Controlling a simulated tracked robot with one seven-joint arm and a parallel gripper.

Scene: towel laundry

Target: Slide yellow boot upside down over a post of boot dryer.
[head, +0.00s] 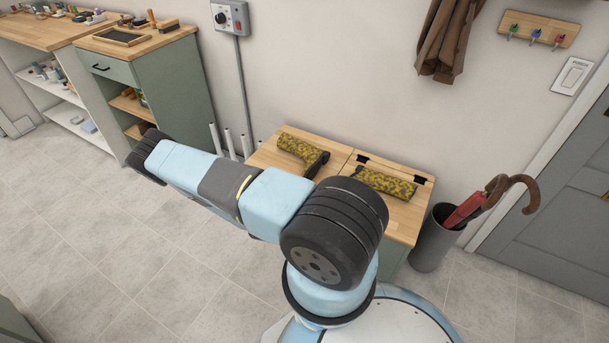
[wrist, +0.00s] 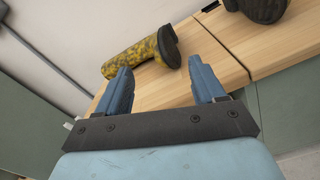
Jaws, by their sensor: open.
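Two boots mottled yellow and black lie on their sides on a wooden bench top. The left boot (head: 297,149) has its dark sole toward the right; it also shows in the wrist view (wrist: 137,52), just beyond the fingertips. The right boot (head: 385,182) is partly behind my arm, and a dark boot part (wrist: 258,8) shows at the top of the wrist view. My gripper (wrist: 160,72) is open and empty, its fingers pointing at the left boot, apart from it. The dryer's white posts (head: 228,142) stand upright by the wall left of the bench; their base is hidden.
The wooden bench (head: 405,220) stands against the wall. A grey umbrella stand (head: 432,245) is at its right, beside a door. A green cabinet (head: 175,85) stands left of the posts. A brown coat (head: 445,40) hangs above. The tiled floor at left is clear.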

